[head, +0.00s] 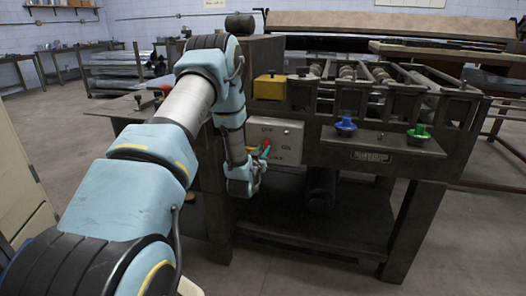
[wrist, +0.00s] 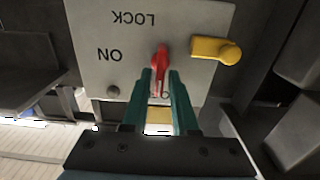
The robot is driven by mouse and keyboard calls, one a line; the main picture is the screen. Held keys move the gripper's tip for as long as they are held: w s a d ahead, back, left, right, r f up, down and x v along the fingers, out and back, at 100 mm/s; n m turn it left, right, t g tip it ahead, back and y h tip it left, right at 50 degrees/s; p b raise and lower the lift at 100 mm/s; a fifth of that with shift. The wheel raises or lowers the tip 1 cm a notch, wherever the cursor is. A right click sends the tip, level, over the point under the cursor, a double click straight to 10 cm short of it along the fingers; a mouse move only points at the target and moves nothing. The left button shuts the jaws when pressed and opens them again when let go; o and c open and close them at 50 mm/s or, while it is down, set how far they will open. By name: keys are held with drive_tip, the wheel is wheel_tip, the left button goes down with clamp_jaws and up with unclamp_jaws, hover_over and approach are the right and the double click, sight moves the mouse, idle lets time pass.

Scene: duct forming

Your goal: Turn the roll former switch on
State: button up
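The switch panel (head: 275,142) is a light plate on the front of the roll former (head: 390,160), marked OFF, ON and LOCK. It also shows upside down in the wrist view (wrist: 90,25). The red switch handle (wrist: 160,60) is at the panel's middle and lies along the line toward the OFF mark, away from ON. My gripper (wrist: 161,75) has its two green fingers apart, one on each side of the red handle, with narrow gaps seeming to show. In the head view my gripper (head: 257,158) is at the panel, partly covering the red handle (head: 266,146).
A yellow knob (wrist: 215,50) sticks out beside the red handle. A yellow box (head: 270,87) is above the panel. A blue knob (head: 346,126) and a green knob (head: 419,131) stand on the ledge to the right. Floor is clear in front.

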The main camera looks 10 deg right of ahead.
clamp_jaws()
drive_tip(key=shift+b, duration=0.35)
drive_tip(key=m+b, duration=0.4)
drive_tip(key=m, duration=0.2)
drive_tip(key=m+b, duration=0.4)
drive_tip(key=m, duration=0.2)
drive_tip(key=m+b, duration=0.4)
drive_tip(key=m, duration=0.1)
drive_tip(key=shift+s+d+f+m+b, duration=0.15)
drive_tip(key=shift+d+f+m+b, duration=0.05)
drive_tip(key=shift+f+m+b, duration=0.2)
idle(0.3)
drive_tip(key=shift+o, duration=1.6)
unclamp_jaws()
drive_tip(key=shift+r, duration=0.1)
